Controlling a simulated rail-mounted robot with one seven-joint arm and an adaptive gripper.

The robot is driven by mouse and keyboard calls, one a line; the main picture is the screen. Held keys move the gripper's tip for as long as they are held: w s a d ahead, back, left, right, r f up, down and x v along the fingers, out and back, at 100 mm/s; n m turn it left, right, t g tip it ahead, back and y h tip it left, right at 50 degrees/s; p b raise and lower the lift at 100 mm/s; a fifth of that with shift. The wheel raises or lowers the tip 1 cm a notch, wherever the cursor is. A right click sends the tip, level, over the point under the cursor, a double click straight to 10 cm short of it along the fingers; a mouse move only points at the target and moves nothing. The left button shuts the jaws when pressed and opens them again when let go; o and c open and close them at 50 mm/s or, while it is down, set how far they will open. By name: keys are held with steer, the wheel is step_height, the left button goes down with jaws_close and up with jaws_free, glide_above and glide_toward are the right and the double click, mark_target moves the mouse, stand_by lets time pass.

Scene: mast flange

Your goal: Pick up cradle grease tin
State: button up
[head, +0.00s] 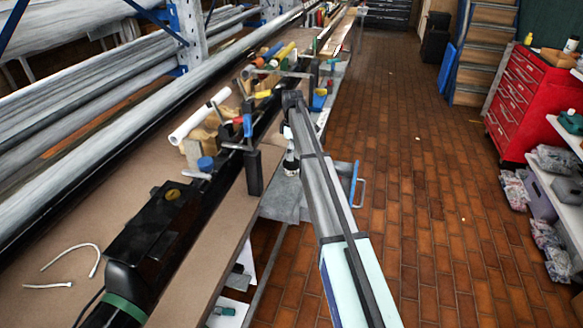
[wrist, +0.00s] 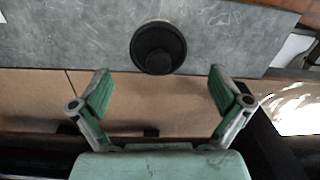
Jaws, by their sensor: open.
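In the wrist view, my gripper (wrist: 160,80) is open, with its two green-padded fingers spread wide and nothing between them. A dark round object with a raised smaller round top (wrist: 158,48) lies just beyond the fingertips, roughly centred between them. It looks like the cradle grease tin, but no label shows. It stands on a grey metal plate (wrist: 60,35), near its edge, and appears apart from both fingers. In the head view, my arm reaches toward the bench edge; the fingers and the tin cannot be made out clearly there.
A long brown bench (head: 180,262) bears a long black tube and a black clamp block (head: 254,172). A blue cylinder (head: 206,164) and several tools crowd the bench farther back. A grey cart top (head: 285,203) sits beside the bench.

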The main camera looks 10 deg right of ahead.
mark_target(292, 163)
steer(key=shift+f+p, duration=1.25)
steer(key=shift+f, duration=2.35)
steer(key=c, duration=1.3)
